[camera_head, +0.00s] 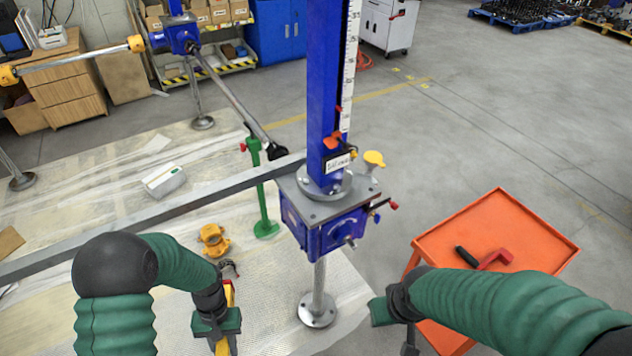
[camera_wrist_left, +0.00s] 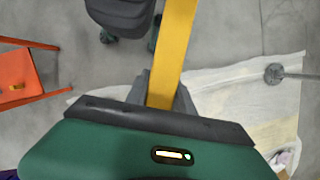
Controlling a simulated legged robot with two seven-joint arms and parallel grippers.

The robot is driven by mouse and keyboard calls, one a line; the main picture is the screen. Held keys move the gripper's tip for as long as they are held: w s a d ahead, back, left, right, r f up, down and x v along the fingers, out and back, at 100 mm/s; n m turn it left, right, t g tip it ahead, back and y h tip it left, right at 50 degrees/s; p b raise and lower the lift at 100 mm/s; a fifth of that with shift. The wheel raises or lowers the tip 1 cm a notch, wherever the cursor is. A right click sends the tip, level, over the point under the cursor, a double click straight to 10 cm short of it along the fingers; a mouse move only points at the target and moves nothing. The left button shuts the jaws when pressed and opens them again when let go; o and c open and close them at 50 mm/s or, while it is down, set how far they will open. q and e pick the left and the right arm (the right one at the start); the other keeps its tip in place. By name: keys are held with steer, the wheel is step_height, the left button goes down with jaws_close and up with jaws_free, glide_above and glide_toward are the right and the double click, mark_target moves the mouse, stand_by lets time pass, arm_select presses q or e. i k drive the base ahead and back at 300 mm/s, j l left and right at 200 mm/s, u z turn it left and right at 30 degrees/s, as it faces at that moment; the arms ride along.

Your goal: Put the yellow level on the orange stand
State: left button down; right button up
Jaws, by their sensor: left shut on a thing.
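The yellow level (camera_head: 229,294) is a long bar held in my left gripper (camera_head: 221,338) at the lower left of the head view. In the left wrist view the level (camera_wrist_left: 176,50) stretches away between the grey fingers of the left gripper (camera_wrist_left: 163,92), which is shut on it. The orange stand (camera_head: 468,222) is at the right of the head view, well to the right of the left gripper. It also shows at the left edge of the left wrist view (camera_wrist_left: 18,97). My right gripper (camera_head: 386,311) is by the stand's near left side; its fingers are not clear.
A red-and-black tool (camera_head: 492,260) lies on the stand's top, whose far part is bare. A blue screw jack (camera_head: 325,222) with a tall column and a long grey beam (camera_head: 150,213) stands between the left gripper and the stand. A green post (camera_head: 260,190) stands behind.

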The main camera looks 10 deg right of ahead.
mark_target(535, 266)
steer(key=l+z, duration=0.1)
steer(key=l, duration=0.35)
steer(key=l+z, duration=0.1)
steer(key=l, duration=0.3)
steer(key=i+l+z, duration=0.1)
steer(key=l, duration=0.35)
steer(key=l+z, duration=0.1)
steer(key=l, duration=0.35)
steer(key=i+l, duration=0.15)
steer(key=l, duration=0.25)
steer(key=l+z, duration=0.15)
steer(key=l, duration=0.3)
steer(key=i+l+z, duration=0.1)
steer(key=l, duration=0.3)
steer(key=i+l+z, duration=0.1)
steer(key=l, duration=0.3)
steer(key=i+l, duration=0.25)
steer(key=l, duration=0.15)
steer(key=i+l+z, duration=0.1)
steer(key=i+l, duration=0.15)
steer(key=l, duration=0.15)
